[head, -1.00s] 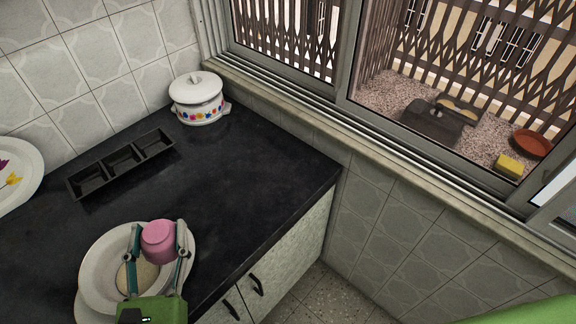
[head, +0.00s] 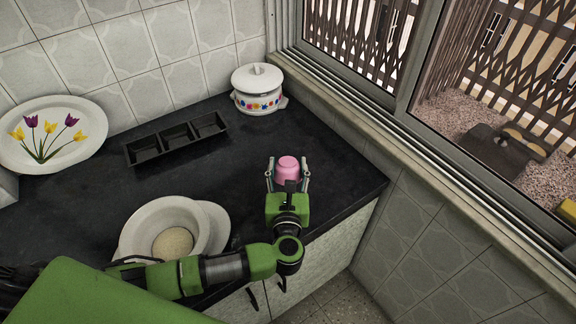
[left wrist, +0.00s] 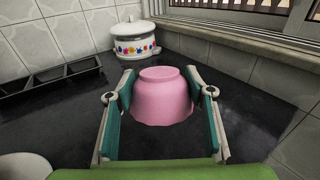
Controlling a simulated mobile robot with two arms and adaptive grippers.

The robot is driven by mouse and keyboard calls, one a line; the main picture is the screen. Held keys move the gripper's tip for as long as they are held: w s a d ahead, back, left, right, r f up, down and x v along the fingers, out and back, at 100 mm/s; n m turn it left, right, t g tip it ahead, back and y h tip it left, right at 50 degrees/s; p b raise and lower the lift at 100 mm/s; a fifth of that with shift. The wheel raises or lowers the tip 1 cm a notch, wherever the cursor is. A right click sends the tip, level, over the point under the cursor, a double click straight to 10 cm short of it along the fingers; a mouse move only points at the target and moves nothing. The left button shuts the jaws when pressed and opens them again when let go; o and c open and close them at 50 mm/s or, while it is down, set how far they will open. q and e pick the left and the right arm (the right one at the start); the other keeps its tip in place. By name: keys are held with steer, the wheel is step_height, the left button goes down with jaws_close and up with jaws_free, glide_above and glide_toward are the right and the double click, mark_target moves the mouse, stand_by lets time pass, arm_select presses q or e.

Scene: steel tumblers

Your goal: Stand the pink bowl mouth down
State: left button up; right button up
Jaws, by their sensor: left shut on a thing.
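The pink bowl (head: 287,170) is between the two fingers of my left gripper (head: 287,182) over the dark counter, near its right part. The left wrist view shows the bowl (left wrist: 161,97) with its narrow base up and its wider, wavy rim down, so it is mouth down and looks about level. My left gripper (left wrist: 161,95) is shut on its sides. I cannot tell whether the rim touches the counter. My right gripper is not in view.
A white bowl (head: 133,232) with a tan thing inside stands by a white plate (head: 218,222) at the front. A black three-part tray (head: 176,139), a flowered white pot (head: 258,88) and a tulip plate (head: 52,135) stand behind. Counter around the pink bowl is clear.

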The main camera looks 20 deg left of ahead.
arm_select(q)
steer(key=shift+w, duration=0.2)
steer(key=shift+s, duration=0.1)
steer(key=shift+f, duration=0.2)
step_height(320, 180, down, 8)
steer(key=b, duration=0.7)
steer(key=shift+r+b, duration=0.25)
steer(key=shift+b, duration=0.15)
steer(key=shift+f+b, duration=0.7)
